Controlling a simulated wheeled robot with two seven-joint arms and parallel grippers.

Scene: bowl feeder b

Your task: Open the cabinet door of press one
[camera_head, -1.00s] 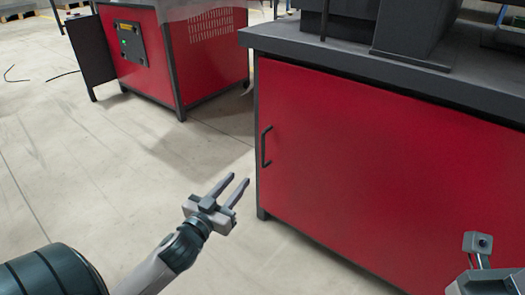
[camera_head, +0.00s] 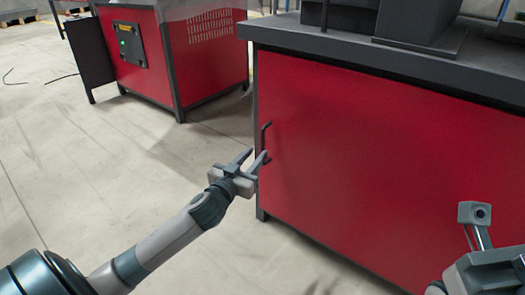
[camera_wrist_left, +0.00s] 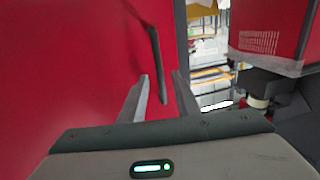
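The red cabinet door (camera_head: 390,170) of the press fills the right half of the head view and looks closed. Its dark vertical bar handle (camera_head: 264,138) is near the door's left edge. My left gripper (camera_head: 256,155) is open, its two fingertips close to the handle's lower part. In the left wrist view, the handle (camera_wrist_left: 155,60) stands between the lines of the two open fingers (camera_wrist_left: 160,90), its lower end reaching between the tips. I cannot tell whether either finger touches it. Part of my right arm shows at the lower right; its fingers are out of frame.
The dark tabletop (camera_head: 340,45) overhangs the door, with machine parts on it. A second red cabinet (camera_head: 208,65) with a dark control panel stands at the back left.

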